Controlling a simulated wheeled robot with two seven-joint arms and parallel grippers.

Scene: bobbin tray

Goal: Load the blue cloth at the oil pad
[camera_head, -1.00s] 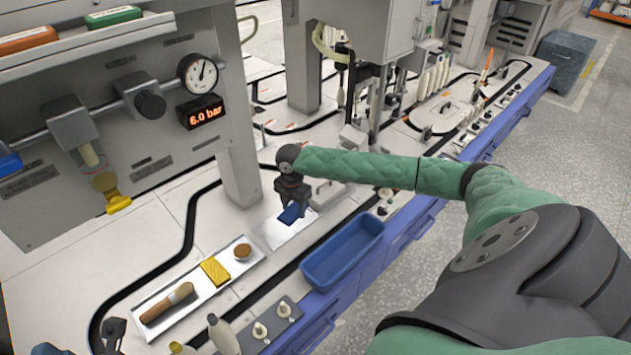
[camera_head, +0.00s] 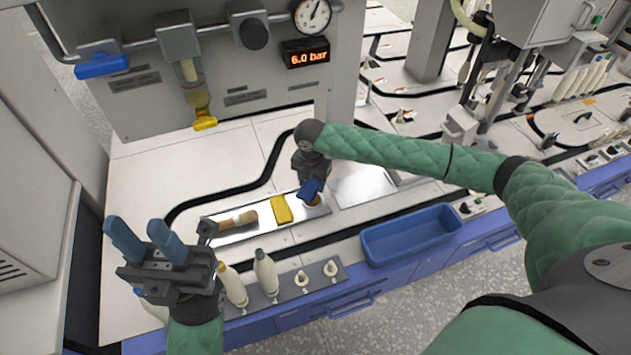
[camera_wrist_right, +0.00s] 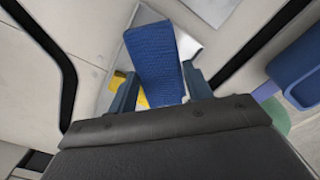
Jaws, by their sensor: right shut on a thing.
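The blue cloth (camera_head: 312,188) is held in my right gripper (camera_head: 310,178), just above the right end of the metal tray (camera_head: 240,233). In the right wrist view the cloth (camera_wrist_right: 152,58) stands out between the two fingers of the right gripper (camera_wrist_right: 160,88). A round brown pad (camera_head: 312,201), probably the oil pad, sits at that tray end, mostly hidden by the cloth. I cannot tell whether they touch. My left gripper (camera_head: 145,240) is open and empty at the lower left, fingers pointing up.
The tray also holds a folded yellow cloth (camera_head: 281,208) and a wooden-handled brush (camera_head: 238,221). A bare metal plate (camera_head: 363,187) lies right of the tray. A blue bin (camera_head: 410,238) stands at the front edge. White bottles (camera_head: 266,273) stand in front of the tray.

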